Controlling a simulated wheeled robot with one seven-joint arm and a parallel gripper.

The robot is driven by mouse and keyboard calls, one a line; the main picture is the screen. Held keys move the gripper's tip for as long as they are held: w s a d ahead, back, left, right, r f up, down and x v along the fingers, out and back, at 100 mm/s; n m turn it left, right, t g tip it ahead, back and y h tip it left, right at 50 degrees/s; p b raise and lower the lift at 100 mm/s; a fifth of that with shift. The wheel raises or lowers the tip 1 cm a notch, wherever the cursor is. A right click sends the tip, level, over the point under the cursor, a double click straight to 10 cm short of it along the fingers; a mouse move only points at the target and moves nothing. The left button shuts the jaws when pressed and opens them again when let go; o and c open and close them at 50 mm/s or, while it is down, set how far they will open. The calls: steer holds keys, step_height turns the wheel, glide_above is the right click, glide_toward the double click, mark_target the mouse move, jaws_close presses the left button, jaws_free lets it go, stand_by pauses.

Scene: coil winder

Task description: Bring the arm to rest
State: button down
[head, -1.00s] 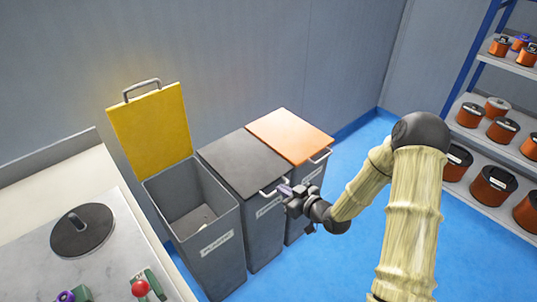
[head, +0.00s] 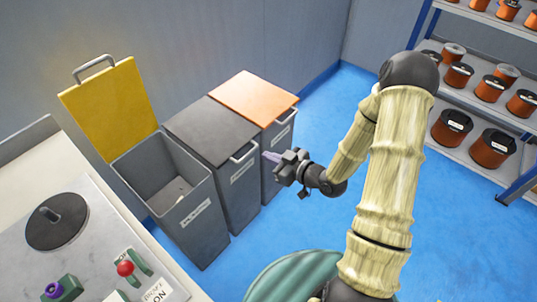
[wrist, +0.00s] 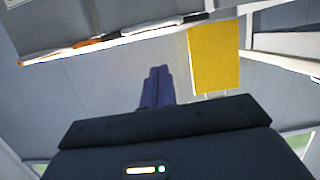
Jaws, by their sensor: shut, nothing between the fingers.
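My gripper (head: 273,157) is at the end of my raised, bent arm, in front of the bins in the head view. Its fingers are shut with nothing between them. The closed purple fingertips also show in the wrist view (wrist: 157,88). In the head view the fingertips look close to the handle of the black-lidded bin, but I cannot tell the gap between them.
A bin with an open yellow lid (head: 108,108), a black-lidded bin (head: 212,131) and an orange-lidded bin (head: 254,97) stand in a row. A workbench (head: 95,235) is at left, a spool shelf (head: 475,112) at right.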

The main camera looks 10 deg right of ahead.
stand_by(0.3)
steer(key=s+d+r+m+g+h, duration=0.3)
steer(key=d+m+g+h, duration=0.1)
steer(key=d+h, duration=0.45)
steer(key=s+r+m+g+h, duration=0.2)
steer(key=s+r+m+g, duration=0.4)
steer(key=s, duration=0.5)
step_height(320, 180, up, 27)
steer(key=t+p, duration=0.2)
steer(key=p, duration=2.4)
steer(key=shift+s+d+r+n, duration=0.15)
steer(key=shift+s+d+n, duration=0.1)
steer(key=shift+d+n, duration=0.05)
